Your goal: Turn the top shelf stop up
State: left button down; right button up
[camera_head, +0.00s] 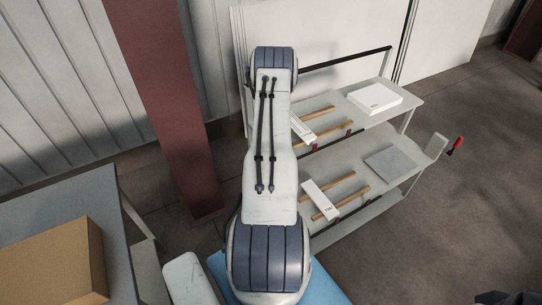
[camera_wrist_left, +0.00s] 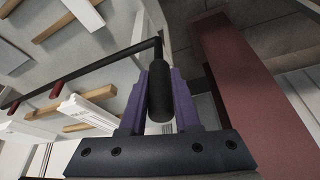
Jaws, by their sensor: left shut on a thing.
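In the left wrist view the purple fingers of my left gripper (camera_wrist_left: 159,100) are shut on a black cylindrical handle (camera_wrist_left: 160,92). The handle joins the end of a thin black rod (camera_wrist_left: 108,63) with red pieces on it, which runs off to the left. In the head view my left arm hides the gripper and handle. The top shelf (camera_head: 412,105) of the cart has a dark stop bar (camera_head: 330,140) with red pieces along its near side. The lower shelf has a similar bar (camera_head: 352,212). My right gripper is not in view.
The top shelf carries a white box (camera_head: 375,98) and wooden strips. The lower shelf holds a grey panel (camera_head: 390,161), a white piece (camera_head: 320,199) and wooden strips. A dark red column (camera_head: 165,95) stands left of my arm. A cardboard box (camera_head: 55,265) sits at lower left.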

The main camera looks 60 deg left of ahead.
pick_arm(q)
jog(key=shift+a, duration=0.1)
jog(key=c, duration=0.6)
grip_release()
jog(key=shift+a, duration=0.1)
jog(key=p+v, duration=0.2)
jog(key=v, duration=0.8)
jog(key=shift+r, duration=0.2)
